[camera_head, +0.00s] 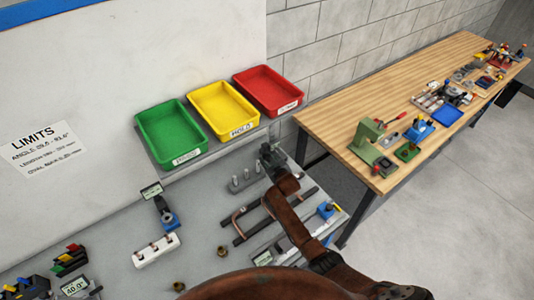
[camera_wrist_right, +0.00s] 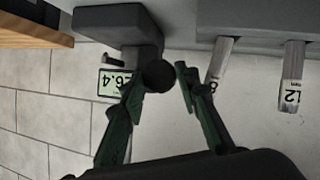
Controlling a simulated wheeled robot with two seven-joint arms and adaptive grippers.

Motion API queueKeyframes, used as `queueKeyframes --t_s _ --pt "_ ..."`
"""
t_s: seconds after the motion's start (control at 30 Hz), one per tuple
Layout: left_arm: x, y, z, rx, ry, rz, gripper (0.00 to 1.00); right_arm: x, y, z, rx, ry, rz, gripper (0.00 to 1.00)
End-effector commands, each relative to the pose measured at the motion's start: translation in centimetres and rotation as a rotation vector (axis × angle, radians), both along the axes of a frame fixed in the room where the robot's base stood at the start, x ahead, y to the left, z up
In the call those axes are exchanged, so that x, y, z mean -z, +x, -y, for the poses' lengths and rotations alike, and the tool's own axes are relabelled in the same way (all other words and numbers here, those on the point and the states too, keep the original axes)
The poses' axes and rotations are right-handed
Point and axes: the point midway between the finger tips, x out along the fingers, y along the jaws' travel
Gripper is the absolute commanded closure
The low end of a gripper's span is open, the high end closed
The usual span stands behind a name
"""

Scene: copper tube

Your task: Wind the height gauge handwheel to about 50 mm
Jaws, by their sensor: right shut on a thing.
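In the right wrist view, the dark height gauge (camera_wrist_right: 120,22) has a round black handwheel (camera_wrist_right: 158,75). Its small display (camera_wrist_right: 110,84) shows digits ending in 6.4, and a finger hides part of it. My right gripper (camera_wrist_right: 159,77) has its green-padded fingers on either side of the handwheel and is shut on it. In the head view, my right gripper (camera_head: 271,160) is at the back of the grey bench, beside the gauge, which is mostly hidden there. My left gripper is not in view.
Grey posts (camera_wrist_right: 218,62) marked 8 and 12 stand close by. Green (camera_head: 140,150), yellow (camera_head: 203,135) and red (camera_head: 247,107) trays line the back. A white holder (camera_head: 157,251), brass fittings and a dark rack with a copper tube lie on the bench. A wooden table (camera_head: 345,125) stands right.

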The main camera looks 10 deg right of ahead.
Motion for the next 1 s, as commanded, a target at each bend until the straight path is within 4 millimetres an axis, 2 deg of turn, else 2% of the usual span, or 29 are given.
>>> queueKeyframes --t_s 0.03,0.2,0.43,0.67,1.0 --pt "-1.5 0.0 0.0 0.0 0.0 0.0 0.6 -0.7 0.0 0.2 0.0 0.039 -0.02 0.95" --pt "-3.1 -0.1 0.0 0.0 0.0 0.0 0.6 -0.4 0.1 0.4 0.0 0.186 -0.08 0.95" --pt "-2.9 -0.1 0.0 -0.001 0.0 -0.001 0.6 0.0 0.2 0.7 0.0 0.387 -0.162 0.95" --pt "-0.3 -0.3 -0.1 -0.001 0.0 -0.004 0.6 0.5 0.3 0.8 -0.001 0.591 -0.244 0.95" --pt "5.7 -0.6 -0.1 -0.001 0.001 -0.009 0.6 1.0 0.4 1.1 0.0 0.894 -0.368 0.95"
